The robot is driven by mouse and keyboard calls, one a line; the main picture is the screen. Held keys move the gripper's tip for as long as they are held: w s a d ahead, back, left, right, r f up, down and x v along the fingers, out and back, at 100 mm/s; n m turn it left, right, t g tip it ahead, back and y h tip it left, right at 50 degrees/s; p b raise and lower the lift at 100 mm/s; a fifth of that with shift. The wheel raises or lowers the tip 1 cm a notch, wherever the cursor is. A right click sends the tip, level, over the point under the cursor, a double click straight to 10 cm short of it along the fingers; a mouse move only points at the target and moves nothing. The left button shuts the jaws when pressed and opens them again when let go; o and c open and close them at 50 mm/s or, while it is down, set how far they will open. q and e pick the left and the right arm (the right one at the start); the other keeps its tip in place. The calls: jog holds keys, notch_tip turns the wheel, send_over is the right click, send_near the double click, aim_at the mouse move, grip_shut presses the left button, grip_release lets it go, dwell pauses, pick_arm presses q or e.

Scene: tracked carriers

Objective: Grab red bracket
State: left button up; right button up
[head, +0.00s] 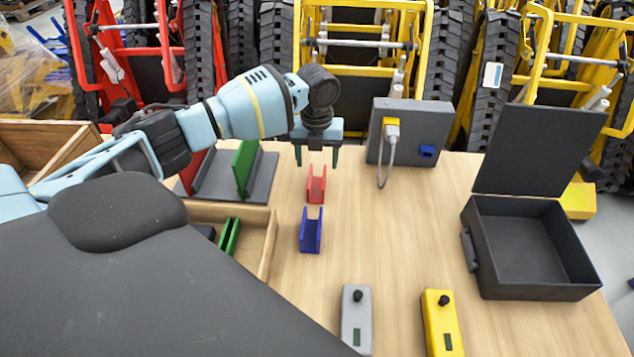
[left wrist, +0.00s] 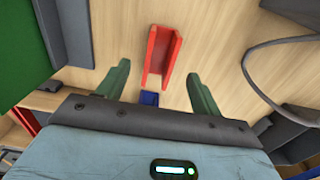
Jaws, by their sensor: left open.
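The red bracket (head: 316,187) is a small U-shaped channel on the wooden table, in the middle of the head view. In the left wrist view the red bracket (left wrist: 160,52) lies between and beyond the fingertips, its open side showing. My left gripper (head: 318,156) points down just behind and above it, with green fingers apart and nothing between them. The left wrist view also shows the open left gripper (left wrist: 160,75). A blue bracket (head: 311,232) of similar shape sits in front of the red one. It shows partly in the left wrist view (left wrist: 149,98). My right gripper is not in view.
A grey fixture with a green upright plate (head: 245,166) stands left of the gripper. A grey box with a plug and cable (head: 415,130) stands behind right. An open black case (head: 528,292) is at right. Grey (head: 357,325) and yellow (head: 440,325) control boxes stand in front.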

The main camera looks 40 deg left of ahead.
aim_at(317, 189)
pick_arm(q)
jog(key=shift+f, duration=0.95)
jog(key=shift+s+d+f, duration=0.1)
jog(key=shift+s+f, duration=0.05)
jog(key=shift+f, duration=1.15)
jog(key=shift+s+d+f, duration=0.1)
jog(key=shift+s+f, duration=0.05)
jog(key=shift+f, duration=1.15)
jog(key=shift+r, duration=0.1)
jog(key=c, duration=1.3)
notch_tip(317, 189, up, 10)
jog(key=shift+r+p, duration=0.1)
jog(key=shift+p, duration=0.25)
